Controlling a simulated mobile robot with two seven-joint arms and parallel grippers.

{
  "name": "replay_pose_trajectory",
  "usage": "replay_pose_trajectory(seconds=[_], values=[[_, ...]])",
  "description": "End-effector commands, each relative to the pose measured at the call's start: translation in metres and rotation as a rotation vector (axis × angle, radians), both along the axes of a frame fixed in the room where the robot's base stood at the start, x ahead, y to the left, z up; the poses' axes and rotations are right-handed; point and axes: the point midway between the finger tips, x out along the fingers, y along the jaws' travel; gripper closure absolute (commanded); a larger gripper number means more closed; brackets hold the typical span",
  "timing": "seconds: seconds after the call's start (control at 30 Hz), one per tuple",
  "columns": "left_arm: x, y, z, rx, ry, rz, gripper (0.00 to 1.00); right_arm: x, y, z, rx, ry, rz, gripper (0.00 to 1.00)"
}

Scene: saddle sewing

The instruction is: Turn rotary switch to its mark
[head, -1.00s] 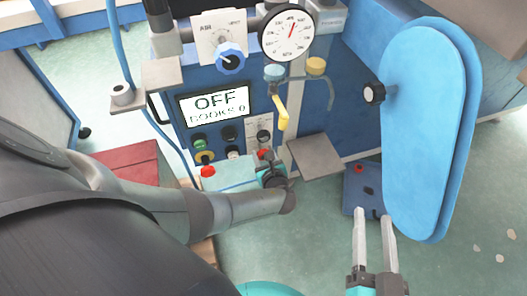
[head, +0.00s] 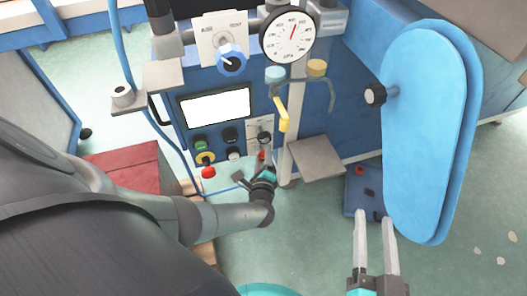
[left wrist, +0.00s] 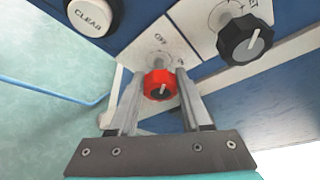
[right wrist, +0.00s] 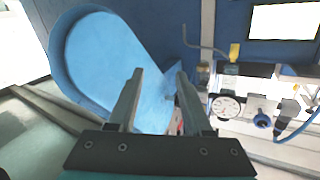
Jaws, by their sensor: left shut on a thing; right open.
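In the head view the knob (head: 262,155) is small and partly hidden by the gripper. The printing beside it is too small to read surely, so I cannot tell how the pointer sits against its mark.
A black knob (left wrist: 245,40) and a white CLEAR button (left wrist: 95,14) sit close to the red knob. Above are a yellow lever (head: 281,115), a white screen (head: 216,106) and a dial gauge (head: 290,37). The blue pad (head: 425,130) stands at right.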

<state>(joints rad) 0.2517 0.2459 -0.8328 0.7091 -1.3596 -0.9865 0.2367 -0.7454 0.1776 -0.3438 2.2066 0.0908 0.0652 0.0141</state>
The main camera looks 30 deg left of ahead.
Motion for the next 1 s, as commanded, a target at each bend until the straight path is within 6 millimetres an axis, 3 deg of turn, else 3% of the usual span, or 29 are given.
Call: replay_pose_trajectory(seconds=[0.8,0.83,1.0], values=[[-0.0007,-0.0004,-0.0009,-0.076,-0.085,0.002,1.00,0.0000,0.0000,0.0001,0.000,0.000,0.000,0.50],[-0.0007,-0.0004,-0.0009,-0.076,-0.085,0.002,0.49,0.0000,0.0000,0.0001,0.000,0.000,0.000,0.50],[-0.0006,-0.0004,-0.0007,-0.076,-0.085,0.002,0.30,0.0000,0.0000,0.0001,0.000,0.000,0.000,0.50]])
